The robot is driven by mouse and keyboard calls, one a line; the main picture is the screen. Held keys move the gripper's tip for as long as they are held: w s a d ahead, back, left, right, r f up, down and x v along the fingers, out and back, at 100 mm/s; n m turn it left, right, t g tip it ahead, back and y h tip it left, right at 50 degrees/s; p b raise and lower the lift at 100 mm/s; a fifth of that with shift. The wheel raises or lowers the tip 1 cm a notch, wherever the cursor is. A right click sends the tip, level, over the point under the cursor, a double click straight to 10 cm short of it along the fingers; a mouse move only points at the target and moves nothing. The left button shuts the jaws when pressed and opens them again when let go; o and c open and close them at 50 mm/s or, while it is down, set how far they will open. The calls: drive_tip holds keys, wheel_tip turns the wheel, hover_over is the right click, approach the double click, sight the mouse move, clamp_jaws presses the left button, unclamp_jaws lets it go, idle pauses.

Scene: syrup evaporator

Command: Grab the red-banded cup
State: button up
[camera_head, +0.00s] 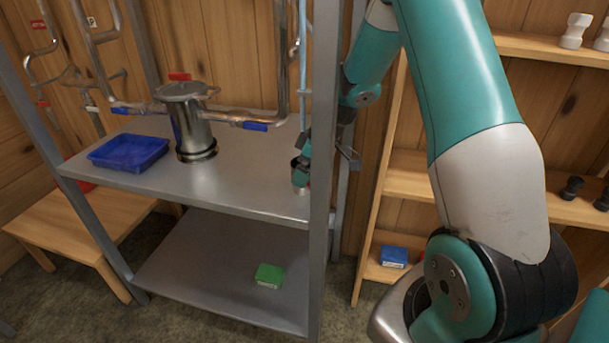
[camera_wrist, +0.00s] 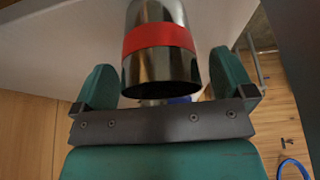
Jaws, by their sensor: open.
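The red-banded cup (camera_wrist: 157,45) is a shiny metal cylinder with a red band, seen large in the wrist view. In the head view the cup (camera_head: 300,178) stands on the metal rack's upper shelf, near its right end, and is mostly hidden by my gripper and the rack post. My gripper (camera_wrist: 160,88) is open, with one teal finger on each side of the cup. Gaps show between the cup and both fingers, so it is not clamped. In the head view my gripper (camera_head: 305,160) reaches in behind the front post.
On the upper shelf (camera_head: 240,185) stand a metal canister (camera_head: 193,125) and a blue tray (camera_head: 128,152). Pipes with blue-handled valves (camera_head: 255,126) run behind. The rack post (camera_head: 325,130) is close to my gripper. A green box (camera_head: 269,275) lies on the lower shelf, a blue box (camera_head: 394,256) at right.

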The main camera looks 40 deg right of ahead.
drive_tip(key=shift+w+a+f, duration=0.1)
drive_tip(key=shift+w+f, duration=0.05)
drive_tip(key=shift+f, duration=0.45)
drive_tip(key=c, duration=1.1)
drive_tip(key=shift+r, duration=0.2)
